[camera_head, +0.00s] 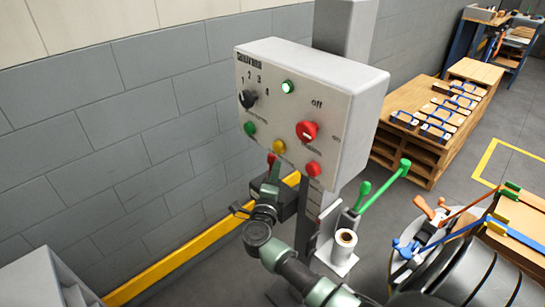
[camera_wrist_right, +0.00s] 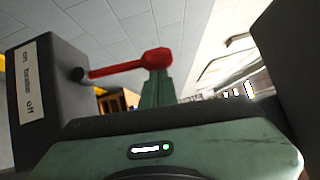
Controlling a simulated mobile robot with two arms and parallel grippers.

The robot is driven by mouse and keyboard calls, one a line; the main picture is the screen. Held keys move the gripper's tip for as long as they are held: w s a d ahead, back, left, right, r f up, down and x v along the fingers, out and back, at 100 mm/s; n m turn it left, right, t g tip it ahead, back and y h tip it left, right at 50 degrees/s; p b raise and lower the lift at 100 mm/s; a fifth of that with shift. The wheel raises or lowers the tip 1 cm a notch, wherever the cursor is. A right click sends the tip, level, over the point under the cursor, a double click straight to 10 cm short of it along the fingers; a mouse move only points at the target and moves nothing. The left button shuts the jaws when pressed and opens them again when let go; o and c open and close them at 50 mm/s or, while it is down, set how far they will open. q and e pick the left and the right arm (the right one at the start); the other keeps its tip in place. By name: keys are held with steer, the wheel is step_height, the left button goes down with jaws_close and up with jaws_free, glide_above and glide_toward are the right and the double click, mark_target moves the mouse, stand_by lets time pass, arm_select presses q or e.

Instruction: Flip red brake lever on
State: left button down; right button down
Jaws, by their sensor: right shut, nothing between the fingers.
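The red brake lever (camera_wrist_right: 118,68) shows in the right wrist view, sticking out to the right from a dark box (camera_wrist_right: 60,100). The box bears a white label with "on", "brake" and "off". The lever's round knob overlaps the tip of my right gripper (camera_wrist_right: 157,80). Its green fingers are shut with nothing between them. I cannot tell whether they touch the knob. In the head view the red knob (camera_head: 271,158) shows just at the tip of my right gripper (camera_head: 273,170), below the control panel. My left gripper is not in view.
The grey control panel (camera_head: 360,105) with buttons, a selector and a red switch hangs right above my right gripper. A post, green levers (camera_head: 385,186) and a paper roll (camera_head: 345,240) stand to the right. A yellow rail (camera_head: 180,244) runs along the wall.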

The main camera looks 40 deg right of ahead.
steer(key=w+r+n+g+y+p, duration=0.1)
steer(key=w+n+p, duration=0.3)
steer(key=p, duration=0.6)
steer(key=shift+w+a+r+g+y+p, duration=0.2)
steer(key=shift+w+a+g+y+p, duration=0.3)
steer(key=shift+w, duration=0.65)
steer(key=shift+d+r, duration=0.1)
steer(key=shift+r, duration=0.1)
